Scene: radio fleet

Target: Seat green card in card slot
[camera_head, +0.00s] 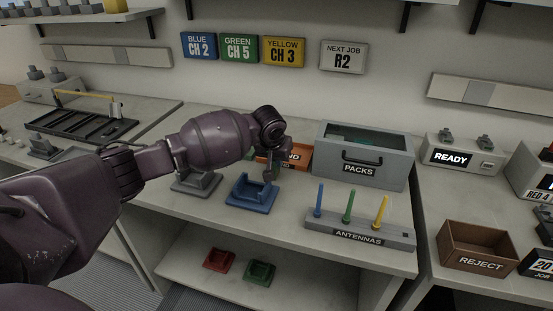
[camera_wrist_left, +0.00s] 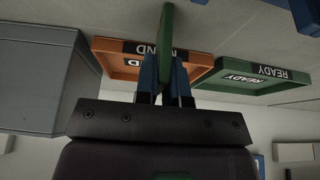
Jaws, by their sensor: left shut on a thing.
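My left gripper (camera_head: 270,175) reaches down over the bench just above the back right of a blue cradle (camera_head: 250,193). In the left wrist view its two blue fingers (camera_wrist_left: 166,82) are shut on the green card (camera_wrist_left: 166,42), which is seen nearly edge-on and stands out beyond the fingertips. The card cannot be made out in the head view. No card slot can be picked out for certain in either view. My right gripper is not in view.
An orange tray (camera_head: 298,155) and a grey PACKS bin (camera_head: 361,168) stand behind the gripper. A green READY tray (camera_wrist_left: 255,75) shows in the wrist view. A grey cradle (camera_head: 196,182) is left of the blue one; the ANTENNAS rack (camera_head: 358,238) is at front right.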

